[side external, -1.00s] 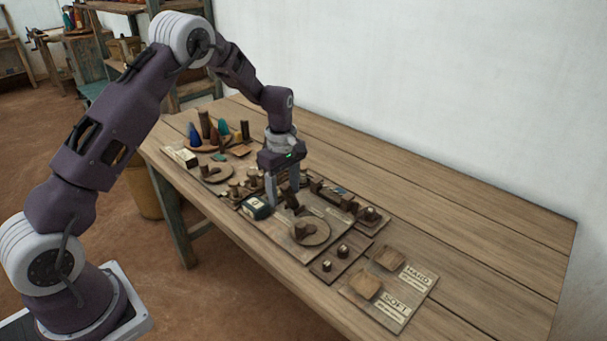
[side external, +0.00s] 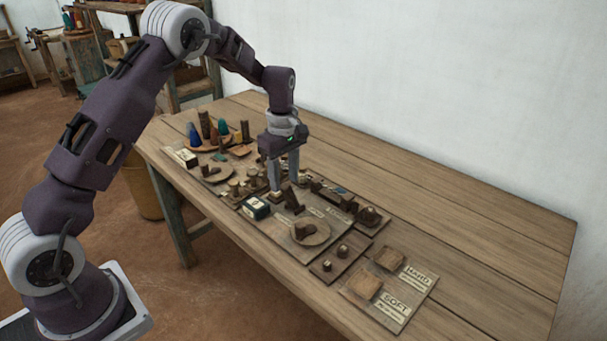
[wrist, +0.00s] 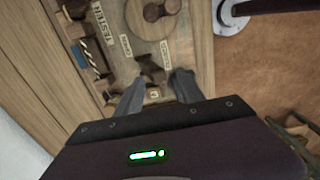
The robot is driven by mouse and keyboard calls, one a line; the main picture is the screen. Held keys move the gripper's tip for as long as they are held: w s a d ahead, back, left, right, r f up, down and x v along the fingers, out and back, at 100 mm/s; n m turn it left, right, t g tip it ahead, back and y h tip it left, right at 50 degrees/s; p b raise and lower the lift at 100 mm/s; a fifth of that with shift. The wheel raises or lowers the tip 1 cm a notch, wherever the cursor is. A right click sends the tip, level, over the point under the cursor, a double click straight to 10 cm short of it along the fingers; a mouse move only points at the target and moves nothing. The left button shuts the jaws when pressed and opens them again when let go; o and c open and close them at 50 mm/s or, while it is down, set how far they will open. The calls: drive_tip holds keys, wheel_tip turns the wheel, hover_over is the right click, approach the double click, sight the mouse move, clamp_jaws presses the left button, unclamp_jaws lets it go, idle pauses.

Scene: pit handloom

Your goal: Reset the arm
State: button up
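My gripper (side external: 284,184) points down over the wooden tester board (side external: 277,226) on the table. Its two grey fingers are apart with nothing held between them. The wrist view also shows the gripper (wrist: 158,82) open, with a small pale labelled piece of the board visible in the gap. A dark tilted lever (side external: 293,200) stands on the board close to the fingertips. I cannot tell whether the fingertips clear the parts below. A round wooden disc (side external: 316,239) with a dark knob lies in front; it shows in the wrist view too (wrist: 176,24).
A dark box with a pale label (side external: 256,208) sits left of the fingers. A HARD/SOFT board (side external: 398,308) with two wooden pads lies at the front right. Coloured cones and spools (side external: 212,132) stand at the back left. The table's right side (side external: 480,230) is bare.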

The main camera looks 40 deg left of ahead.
drive_tip(key=shift+r, duration=1.15)
drive_tip(key=shift+r, duration=0.1)
drive_tip(key=s+d+r+m+t, duration=0.1)
drive_tip(key=s+d+r+m, duration=0.25)
drive_tip(key=s+r, duration=0.35)
drive_tip(key=s+d+r+m+t, duration=0.25)
drive_tip(key=s+r+m, duration=0.2)
drive_tip(key=r, duration=0.45)
drive_tip(key=s+d+m+t, duration=0.1)
drive_tip(key=s+m, duration=0.4)
drive_tip(key=s, duration=0.5)
drive_tip(key=s+d+r+m+t, duration=0.1)
drive_tip(key=s+d+m, duration=0.2)
drive_tip(key=s, duration=0.8)
drive_tip(key=shift+d+m, duration=0.3)
drive_tip(key=shift+m, duration=0.7)
